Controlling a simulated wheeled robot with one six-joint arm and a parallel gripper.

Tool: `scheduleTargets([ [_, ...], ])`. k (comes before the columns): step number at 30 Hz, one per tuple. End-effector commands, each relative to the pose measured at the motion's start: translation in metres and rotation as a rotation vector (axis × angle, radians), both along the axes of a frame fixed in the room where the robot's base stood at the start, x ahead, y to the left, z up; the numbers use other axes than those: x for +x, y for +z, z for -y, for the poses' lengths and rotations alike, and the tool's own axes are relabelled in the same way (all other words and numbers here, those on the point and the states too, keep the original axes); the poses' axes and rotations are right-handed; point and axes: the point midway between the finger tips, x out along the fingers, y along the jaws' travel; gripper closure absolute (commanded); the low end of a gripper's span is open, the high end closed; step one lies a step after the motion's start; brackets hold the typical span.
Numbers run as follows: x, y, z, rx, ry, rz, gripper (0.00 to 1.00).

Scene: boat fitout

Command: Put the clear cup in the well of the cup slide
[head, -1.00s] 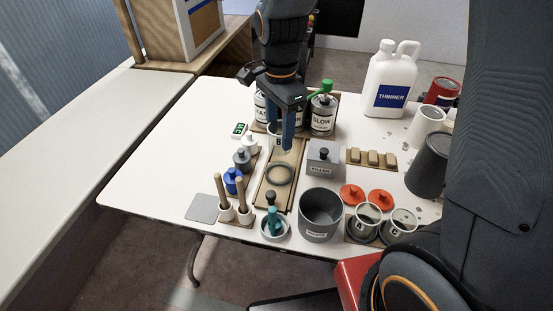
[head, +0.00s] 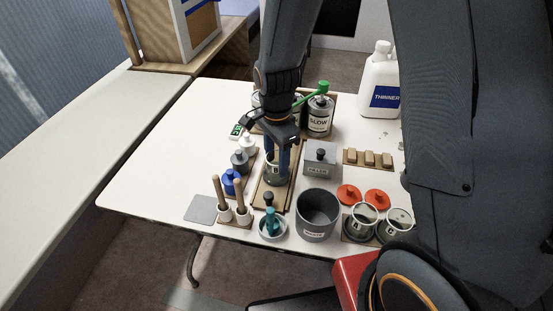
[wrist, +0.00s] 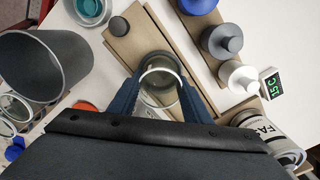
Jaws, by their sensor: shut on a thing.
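The clear cup, marked B (head: 275,170), is held between the fingers of my gripper (head: 278,157). It stands upright at the grey ring of the cup slide (head: 266,197), a long wooden board on the table. In the wrist view the two blue fingers (wrist: 158,103) are closed on either side of the cup (wrist: 160,90), which is seen from above, against the board (wrist: 122,45). The cup and fingers hide most of the ring. I cannot tell whether the cup's base is seated in the well or just above it.
A grey filler box (head: 320,158) is right of the slide, and a grey waste bucket (head: 317,215) at front right. Blue, grey and white bottles (head: 240,162) line its left. Labelled cans (head: 320,116) stand behind. The table's left side is clear.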

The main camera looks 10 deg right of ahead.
Motion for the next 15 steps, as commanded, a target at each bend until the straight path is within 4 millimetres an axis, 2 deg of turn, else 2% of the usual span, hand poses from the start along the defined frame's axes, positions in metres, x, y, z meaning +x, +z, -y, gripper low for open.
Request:
scheduleTargets([
  [5,0.0000,-0.0027,-0.0001,0.000,0.000,-0.001,0.77],
  [6,0.0000,-0.0033,-0.0001,0.000,0.000,0.000,0.54],
  [9,0.0001,-0.0027,-0.0001,0.000,0.000,0.000,0.37],
  [15,0.0000,-0.0026,-0.0001,0.000,0.000,0.000,0.37],
])
